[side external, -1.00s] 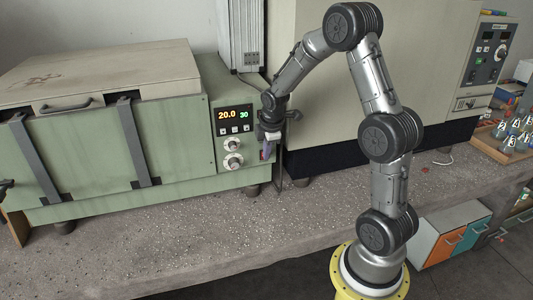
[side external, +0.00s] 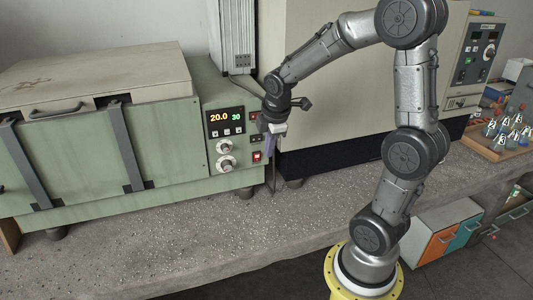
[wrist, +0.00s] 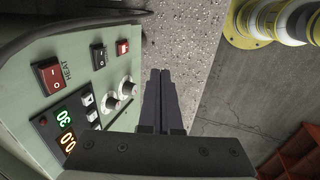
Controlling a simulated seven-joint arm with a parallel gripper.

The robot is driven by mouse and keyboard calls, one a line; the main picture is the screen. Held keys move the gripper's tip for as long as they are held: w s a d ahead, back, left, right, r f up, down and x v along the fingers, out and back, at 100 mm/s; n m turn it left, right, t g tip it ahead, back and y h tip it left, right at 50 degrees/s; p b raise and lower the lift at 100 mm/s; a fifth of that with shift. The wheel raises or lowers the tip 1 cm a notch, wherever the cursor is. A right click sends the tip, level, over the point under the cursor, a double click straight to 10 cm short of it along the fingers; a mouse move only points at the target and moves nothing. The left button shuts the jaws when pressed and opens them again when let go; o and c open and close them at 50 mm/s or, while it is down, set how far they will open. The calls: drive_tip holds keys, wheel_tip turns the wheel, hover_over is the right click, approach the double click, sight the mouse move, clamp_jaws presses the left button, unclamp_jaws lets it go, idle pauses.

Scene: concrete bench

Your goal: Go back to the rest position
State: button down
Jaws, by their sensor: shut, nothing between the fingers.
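My gripper (side external: 270,148) points down just right of the front of the green machine (side external: 105,160). Its dark fingers (wrist: 159,90) are together and hold nothing. They are apart from the control panel (side external: 225,130), which has a lit display reading 20.0 and 30, two round knobs and rocker switches. In the wrist view the panel's red HEAT switch (wrist: 52,76), a black switch (wrist: 98,55) and a smaller red switch (wrist: 122,47) show to the left of the fingers. No rest position is marked in either view.
The speckled bench top (side external: 200,230) is clear in front of the machine. A large beige machine (side external: 330,100) stands behind my arm. A wooden tray of flasks (side external: 490,150) is at the right. Orange and teal drawers (side external: 440,243) stand below the bench.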

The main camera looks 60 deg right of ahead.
drive_tip(key=shift+a+r, duration=0.15)
drive_tip(key=s+a+r+t, duration=0.3)
drive_tip(key=s+a+r, duration=0.1)
drive_tip(key=a+r, duration=0.55)
drive_tip(key=s+a+f+m+y, duration=0.2)
drive_tip(key=s+a+m, duration=0.4)
drive_tip(key=s+m, duration=0.3)
drive_tip(key=shift+s+a+f+y, duration=0.25)
drive_tip(key=shift+s+a+y, duration=0.05)
drive_tip(key=shift+s, duration=0.5)
